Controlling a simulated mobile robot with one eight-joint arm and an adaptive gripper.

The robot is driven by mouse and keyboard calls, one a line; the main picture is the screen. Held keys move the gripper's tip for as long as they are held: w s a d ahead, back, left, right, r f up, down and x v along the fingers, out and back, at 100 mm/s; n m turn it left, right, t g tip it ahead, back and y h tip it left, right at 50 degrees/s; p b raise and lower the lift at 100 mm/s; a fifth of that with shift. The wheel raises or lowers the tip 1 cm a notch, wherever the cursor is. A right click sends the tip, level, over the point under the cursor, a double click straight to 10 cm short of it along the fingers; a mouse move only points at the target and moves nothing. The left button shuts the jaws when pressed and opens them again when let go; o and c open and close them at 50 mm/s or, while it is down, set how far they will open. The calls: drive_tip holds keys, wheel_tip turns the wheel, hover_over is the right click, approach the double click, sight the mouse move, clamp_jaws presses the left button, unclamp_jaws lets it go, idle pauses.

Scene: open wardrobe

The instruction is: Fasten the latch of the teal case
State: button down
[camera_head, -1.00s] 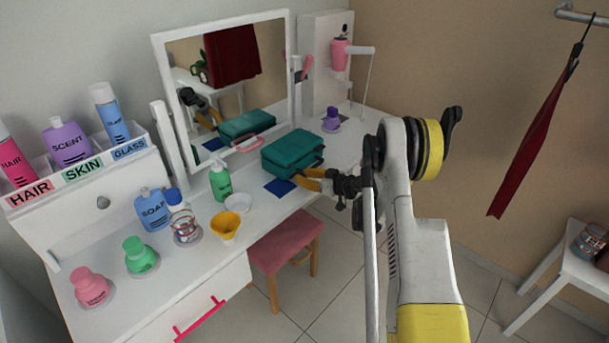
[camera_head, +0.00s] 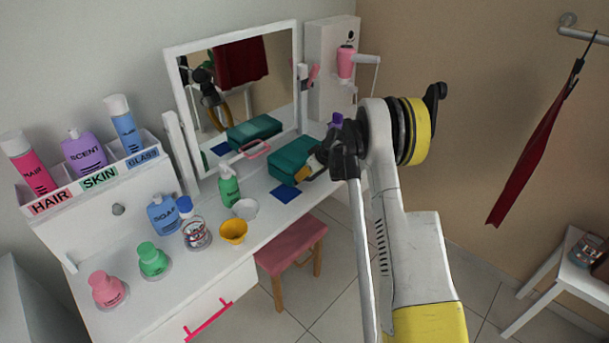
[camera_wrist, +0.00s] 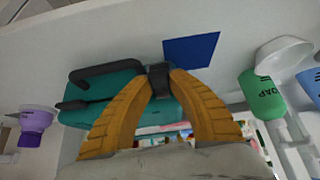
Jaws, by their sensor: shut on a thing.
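The teal case (camera_head: 288,158) lies on the white vanity table below the mirror. In the wrist view its teal shell (camera_wrist: 120,88) shows behind my yellow fingers, with a black handle (camera_wrist: 100,71) along one edge. My gripper (camera_head: 303,175) is at the front edge of the case. In the wrist view my gripper (camera_wrist: 160,76) has its fingertips closed on a small dark latch (camera_wrist: 159,80) at that edge. My wrist hides the case's right part in the head view. I cannot tell whether the lid is fully down.
A blue square (camera_head: 285,192) lies flat in front of the case. A green soap bottle (camera_head: 228,187), a white bowl (camera_head: 245,208) and a yellow bowl (camera_head: 233,232) stand to its left. The mirror (camera_head: 240,90) rises behind. A pink stool (camera_head: 292,249) stands below the table.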

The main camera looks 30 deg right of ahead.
drive_tip(key=shift+f, duration=0.1)
idle(0.3)
drive_tip(key=c, duration=1.5)
unclamp_jaws()
drive_tip(key=shift+o, duration=0.2)
drive_tip(key=v, duration=1.2)
